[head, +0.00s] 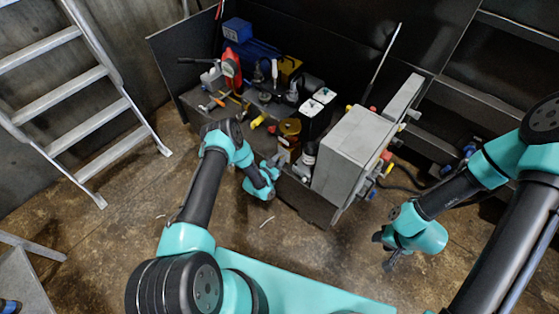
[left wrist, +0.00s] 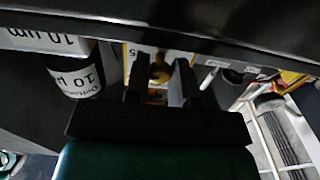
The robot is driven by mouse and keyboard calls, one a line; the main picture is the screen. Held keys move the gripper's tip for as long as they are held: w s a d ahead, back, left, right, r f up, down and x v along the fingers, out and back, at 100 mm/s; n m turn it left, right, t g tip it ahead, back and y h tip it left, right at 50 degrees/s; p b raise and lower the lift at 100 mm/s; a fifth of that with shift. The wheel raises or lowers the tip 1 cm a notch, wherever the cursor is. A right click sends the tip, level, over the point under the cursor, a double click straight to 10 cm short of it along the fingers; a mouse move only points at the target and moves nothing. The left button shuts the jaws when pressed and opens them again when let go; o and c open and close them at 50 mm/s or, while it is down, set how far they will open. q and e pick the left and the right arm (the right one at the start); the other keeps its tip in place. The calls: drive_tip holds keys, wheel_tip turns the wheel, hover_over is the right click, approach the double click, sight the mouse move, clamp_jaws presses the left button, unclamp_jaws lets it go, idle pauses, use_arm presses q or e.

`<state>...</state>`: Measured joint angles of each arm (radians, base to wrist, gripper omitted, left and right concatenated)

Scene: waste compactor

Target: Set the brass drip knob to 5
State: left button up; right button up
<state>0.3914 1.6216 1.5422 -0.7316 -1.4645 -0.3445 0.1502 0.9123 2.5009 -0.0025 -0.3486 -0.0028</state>
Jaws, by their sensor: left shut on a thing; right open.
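The brass drip knob (left wrist: 160,72) shows in the left wrist view, in front of a pale plate (left wrist: 131,58) with dark print, part of which looks like a 5. My left gripper (left wrist: 162,84) has one finger on each side of the knob and is shut on it. The knob's pointer and setting cannot be read. In the head view my left gripper (head: 279,162) is at the bench's front edge, just below an amber oiler jar (head: 289,132), and it hides the knob. My right gripper (head: 388,256) is open and empty over the floor at the right.
A large grey box (head: 352,155) stands right of the left gripper. The bench (head: 190,102) behind holds tools, a red device (head: 231,68) and black-and-white containers (head: 313,112). An aluminium ladder (head: 72,80) leans at left.

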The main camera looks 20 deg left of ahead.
use_arm(q)
drive_tip(key=shift+n, duration=0.3)
clamp_jaws()
drive_tip(key=n, duration=0.6)
drive_tip(key=shift+n, duration=0.3)
drive_tip(key=n, duration=0.3)
drive_tip(key=shift+n, duration=0.4)
drive_tip(key=n, duration=0.3)
drive_tip(key=shift+n, duration=0.3)
drive_tip(key=n, duration=0.4)
drive_tip(key=shift+n, duration=0.3)
drive_tip(key=n, duration=0.4)
drive_tip(key=shift+n, duration=0.3)
